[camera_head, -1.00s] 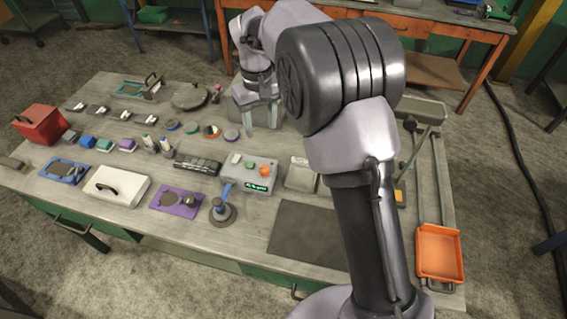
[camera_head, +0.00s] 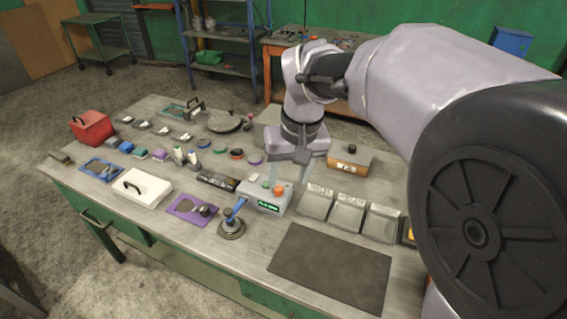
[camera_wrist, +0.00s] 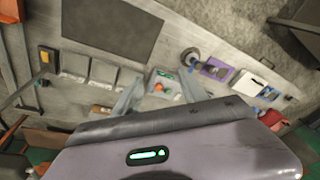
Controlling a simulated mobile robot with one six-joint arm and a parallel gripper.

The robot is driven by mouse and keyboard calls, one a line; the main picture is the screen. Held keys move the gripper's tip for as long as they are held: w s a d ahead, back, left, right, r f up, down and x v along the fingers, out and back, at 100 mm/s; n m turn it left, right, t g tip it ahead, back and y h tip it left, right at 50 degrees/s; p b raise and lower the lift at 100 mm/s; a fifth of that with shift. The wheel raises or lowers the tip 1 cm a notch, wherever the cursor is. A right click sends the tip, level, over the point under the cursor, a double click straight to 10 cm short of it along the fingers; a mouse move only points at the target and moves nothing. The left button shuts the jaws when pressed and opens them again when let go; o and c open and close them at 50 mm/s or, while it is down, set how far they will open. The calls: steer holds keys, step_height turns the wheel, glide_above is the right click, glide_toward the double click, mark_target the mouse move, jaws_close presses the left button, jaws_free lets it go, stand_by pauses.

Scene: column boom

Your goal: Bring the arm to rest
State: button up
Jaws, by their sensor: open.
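My gripper (camera_head: 290,170) hangs over the middle of the workbench (camera_head: 170,232), just behind a grey control box (camera_head: 266,197) with an orange button and a green display. Its two fingers are spread apart and nothing shows between them. In the wrist view the fingers (camera_wrist: 156,100) frame the control box (camera_wrist: 163,86) beyond them. The gap between fingertips and box is hard to judge. My arm reaches in from the right and hides the bench's right end in the head view.
A blue-handled stand (camera_head: 233,222), a dark mat (camera_head: 330,265) and several grey trays (camera_head: 348,214) surround the box. A lidded wooden box (camera_head: 349,163) stands right of my gripper. The mat is bare.

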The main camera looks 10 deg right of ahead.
steer(key=shift+w, duration=0.1)
steer(key=s+d+f+m+t+b, duration=0.1)
steer(key=s+f+m+b, duration=0.1)
steer(key=s, duration=0.8)
steer(key=s+d+f+m+t+b, duration=0.2)
steer(key=s+f+m+b, duration=0.1)
steer(key=s, duration=0.7)
steer(key=shift+s+d+m+t+y+b, duration=0.2)
steer(key=shift+s+m+t+y+b, duration=0.1)
steer(key=shift+s+y+b, duration=0.1)
steer(key=shift+f, duration=0.1)
stand_by(0.5)
